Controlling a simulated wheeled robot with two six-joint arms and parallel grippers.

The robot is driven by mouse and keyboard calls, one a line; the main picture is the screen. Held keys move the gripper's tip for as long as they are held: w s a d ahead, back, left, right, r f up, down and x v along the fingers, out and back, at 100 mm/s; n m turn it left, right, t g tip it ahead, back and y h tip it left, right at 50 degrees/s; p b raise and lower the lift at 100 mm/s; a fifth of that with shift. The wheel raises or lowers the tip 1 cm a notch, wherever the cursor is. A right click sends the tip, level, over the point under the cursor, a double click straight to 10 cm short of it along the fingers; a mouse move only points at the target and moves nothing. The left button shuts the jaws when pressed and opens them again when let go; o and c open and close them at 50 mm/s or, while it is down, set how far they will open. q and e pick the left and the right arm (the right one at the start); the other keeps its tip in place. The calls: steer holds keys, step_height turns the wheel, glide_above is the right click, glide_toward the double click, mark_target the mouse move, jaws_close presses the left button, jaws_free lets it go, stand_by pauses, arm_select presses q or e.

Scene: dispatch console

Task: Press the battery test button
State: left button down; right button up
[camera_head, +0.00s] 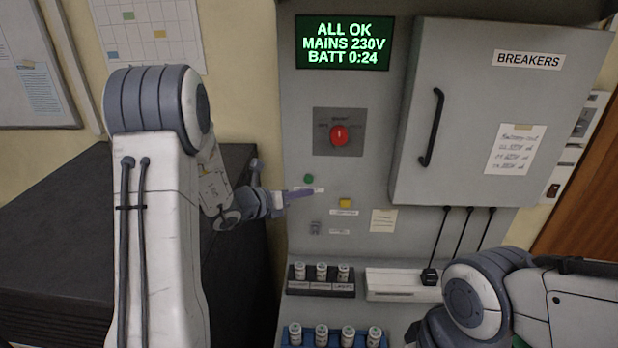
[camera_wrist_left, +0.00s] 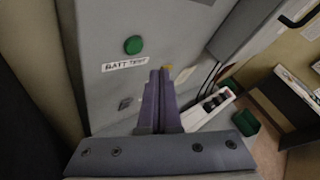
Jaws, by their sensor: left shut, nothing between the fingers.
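The battery test button is the round green button (camera_head: 309,178) on the grey console panel. In the left wrist view the same green button (camera_wrist_left: 133,45) sits above a label (camera_wrist_left: 125,65) reading "BATT TEST". My left gripper (camera_head: 311,190) is shut and empty, its purple fingers just below the button in the head view. In the wrist view the closed left fingertips (camera_wrist_left: 160,73) are below and right of the button, and I see no contact with it. My right arm shows at the lower right, but its gripper is out of view.
A screen (camera_head: 344,43) reads "ALL OK MAINS 230V BATT 0:24". A red rotary switch (camera_head: 339,136) is above the button and a yellow button (camera_head: 345,203) is to its lower right. The breaker cabinet (camera_head: 464,165) juts out at right. Racks of small cylinders (camera_head: 320,291) stand below.

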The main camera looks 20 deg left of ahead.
arm_select(q)
steer(key=shift+w+a, duration=0.2)
steer(key=shift+w, duration=0.55)
steer(key=shift+w+a, duration=0.2)
steer(key=shift+w, duration=0.5)
stand_by(1.0)
steer(key=shift+w+a, duration=0.1)
steer(key=shift+w, duration=0.3)
steer(key=shift+w+a, duration=0.15)
steer(key=shift+w, duration=0.2)
stand_by(0.5)
steer(key=shift+s+b, duration=0.1)
steer(key=shift+b, duration=0.2)
steer(key=shift+s+d+b, duration=0.25)
steer(key=shift+s+b, duration=0.05)
steer(key=shift+s, duration=0.35)
steer(key=shift+s+d+b, duration=0.25)
steer(key=shift+s+b, duration=0.05)
steer(key=shift+s, duration=0.5)
steer(key=shift+s+d+b, duration=0.2)
steer(key=shift+s+b, duration=0.05)
steer(key=shift+s, duration=0.6)
steer(key=shift+s+d+b, duration=0.25)
steer(key=shift+s+b, duration=0.05)
steer(key=shift+s, duration=0.5)
